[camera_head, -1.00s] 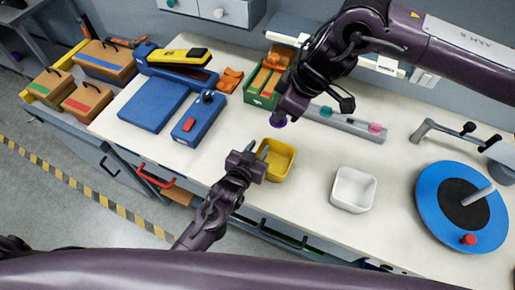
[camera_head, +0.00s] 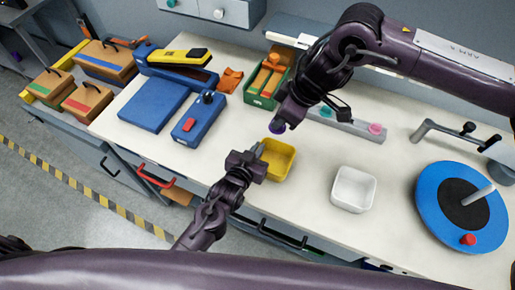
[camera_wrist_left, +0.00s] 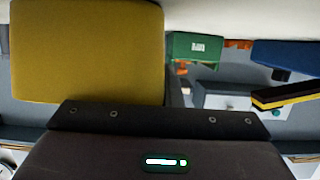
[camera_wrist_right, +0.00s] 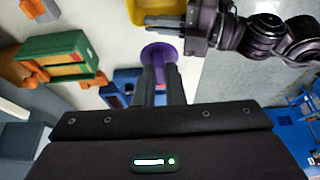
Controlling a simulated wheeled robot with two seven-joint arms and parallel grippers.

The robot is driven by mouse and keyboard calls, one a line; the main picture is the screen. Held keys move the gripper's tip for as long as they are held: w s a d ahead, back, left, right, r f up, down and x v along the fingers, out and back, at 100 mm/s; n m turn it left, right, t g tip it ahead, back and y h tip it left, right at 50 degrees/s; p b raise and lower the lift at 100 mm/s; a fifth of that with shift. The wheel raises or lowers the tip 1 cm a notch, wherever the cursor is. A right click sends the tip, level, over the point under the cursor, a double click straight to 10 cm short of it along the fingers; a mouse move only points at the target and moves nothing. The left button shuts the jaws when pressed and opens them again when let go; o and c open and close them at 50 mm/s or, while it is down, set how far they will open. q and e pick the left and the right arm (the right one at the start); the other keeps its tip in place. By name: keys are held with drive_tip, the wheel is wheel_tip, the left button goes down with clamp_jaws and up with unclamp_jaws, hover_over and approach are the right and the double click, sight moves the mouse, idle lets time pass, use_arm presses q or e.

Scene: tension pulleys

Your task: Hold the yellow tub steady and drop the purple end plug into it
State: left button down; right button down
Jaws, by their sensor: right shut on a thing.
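The yellow tub (camera_head: 281,163) stands on the bench near its front edge. It also fills the upper left of the left wrist view (camera_wrist_left: 85,50). My left gripper (camera_head: 258,152) is at the tub's left side; I cannot tell whether its fingers are apart or closed on the wall. My right gripper (camera_head: 281,119) is shut on the purple end plug (camera_head: 277,127) and holds it above the bench, just behind the tub in the head view. In the right wrist view the plug (camera_wrist_right: 158,51) sits between the fingertips, with the tub (camera_wrist_right: 160,10) beyond it.
A white tub (camera_head: 353,189) stands to the right of the yellow one. A grey rail (camera_head: 345,122) with coloured plugs lies behind. A green bin (camera_head: 266,86), a blue device (camera_head: 198,118) and a blue round turntable (camera_head: 440,220) are around. The bench between the tubs is clear.

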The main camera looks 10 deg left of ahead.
use_arm(q)
drive_tip(key=shift+f, duration=0.15)
use_arm(e)
wheel_tip(320, 180, down, 9)
idle(0.9)
drive_tip(key=shift+f, duration=0.1)
drive_tip(key=c, duration=1.4)
unclamp_jaws()
drive_tip(key=shift+c, duration=0.2)
drive_tip(key=v, duration=1.2)
drive_tip(key=shift+s, duration=0.1)
